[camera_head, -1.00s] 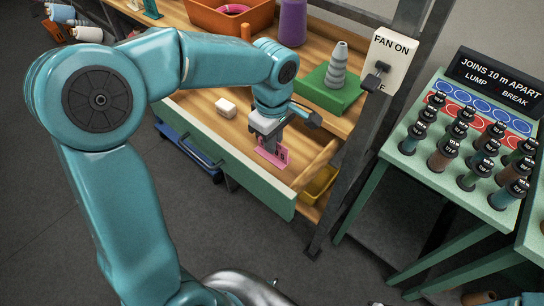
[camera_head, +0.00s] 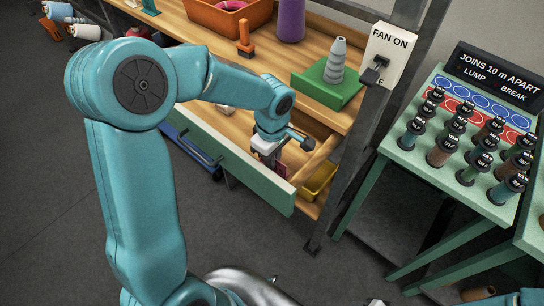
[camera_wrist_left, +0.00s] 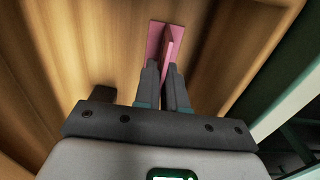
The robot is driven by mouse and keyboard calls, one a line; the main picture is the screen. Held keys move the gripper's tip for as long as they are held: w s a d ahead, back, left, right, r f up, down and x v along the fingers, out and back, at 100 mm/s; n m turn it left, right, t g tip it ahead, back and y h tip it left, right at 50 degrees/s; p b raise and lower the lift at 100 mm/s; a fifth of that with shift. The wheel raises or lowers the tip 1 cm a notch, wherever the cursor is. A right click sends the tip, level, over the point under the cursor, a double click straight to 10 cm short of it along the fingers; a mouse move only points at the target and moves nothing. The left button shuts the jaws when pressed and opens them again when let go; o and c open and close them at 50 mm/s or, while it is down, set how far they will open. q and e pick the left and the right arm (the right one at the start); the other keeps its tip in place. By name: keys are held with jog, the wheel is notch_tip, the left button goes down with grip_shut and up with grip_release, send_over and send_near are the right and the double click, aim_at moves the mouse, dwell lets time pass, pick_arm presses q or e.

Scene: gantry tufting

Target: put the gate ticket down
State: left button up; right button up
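The gate ticket is a pink piece with an upright part, seen in the left wrist view (camera_wrist_left: 165,42) between and beyond the fingertips. In the head view only a small pink bit of it (camera_head: 281,169) shows behind the green drawer front. My left gripper (camera_wrist_left: 162,70) is shut on the ticket, its fingers close together on the upright part. In the head view the left gripper (camera_head: 268,160) reaches down into the open drawer (camera_head: 240,172), low behind its front. Whether the ticket touches the drawer floor is not clear. My right gripper is not in view.
A pale block (camera_head: 225,109) lies partly hidden behind my arm. A yellow tray (camera_head: 318,182) is right of the drawer. A green stand with a grey cone (camera_head: 336,68) and an orange-handled tool (camera_head: 245,40) are on the bench. A fan switch (camera_head: 388,58) hangs on a post.

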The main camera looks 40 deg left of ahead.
pick_arm(q)
jog(key=o, duration=0.3)
jog(key=shift+w, duration=0.1)
jog(key=shift+r, duration=0.1)
jog(key=shift+r+p, duration=0.25)
jog(key=shift+p, duration=0.1)
notch_tip(320, 180, up, 12)
jog(key=shift+f, duration=0.15)
dwell(0.3)
